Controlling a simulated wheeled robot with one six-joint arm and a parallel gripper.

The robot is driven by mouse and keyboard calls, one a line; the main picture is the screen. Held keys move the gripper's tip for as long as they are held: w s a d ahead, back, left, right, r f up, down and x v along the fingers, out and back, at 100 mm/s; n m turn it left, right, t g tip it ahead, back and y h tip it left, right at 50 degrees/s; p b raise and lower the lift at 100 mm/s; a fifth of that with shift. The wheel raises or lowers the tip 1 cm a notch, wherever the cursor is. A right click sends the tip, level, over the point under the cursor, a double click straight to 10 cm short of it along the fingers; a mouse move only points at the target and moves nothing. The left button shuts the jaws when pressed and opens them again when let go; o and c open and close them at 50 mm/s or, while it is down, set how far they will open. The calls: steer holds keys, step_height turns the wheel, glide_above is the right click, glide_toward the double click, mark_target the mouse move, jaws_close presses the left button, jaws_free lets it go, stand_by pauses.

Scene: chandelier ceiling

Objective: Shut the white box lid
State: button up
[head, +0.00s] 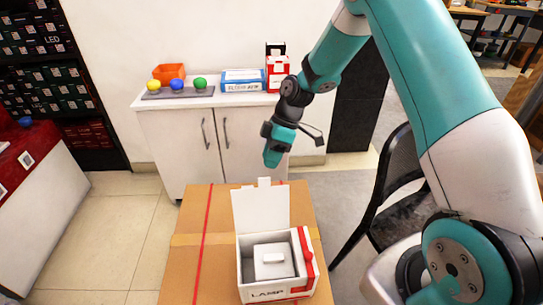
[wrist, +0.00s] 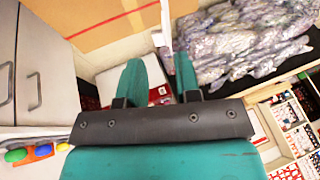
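The white box (head: 240,270), marked LAMP with red on its right side, sits on a large cardboard box in the head view. Its lid (head: 260,208) is open and stands roughly upright at the back edge, with a small tab on top. A white block (head: 273,262) lies inside. My gripper (head: 272,158) is above and behind the lid, pointing down and apart from it. In the wrist view my gripper (wrist: 160,78) shows two teal fingers spread with nothing held between them. A narrow white edge beyond the fingers there may be the lid; I cannot tell.
The cardboard box (head: 187,240) has a red strap. Behind it is a white cabinet (head: 170,150) holding an orange bin (head: 171,72), coloured balls and boxes. A black chair (head: 385,200) stands at right. Tiled floor (head: 115,220) is clear at left.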

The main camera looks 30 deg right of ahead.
steer(key=p+v, duration=0.3)
steer(key=v, duration=0.9)
steer(key=x, duration=1.8)
steer(key=shift+s, duration=0.4)
jaws_close()
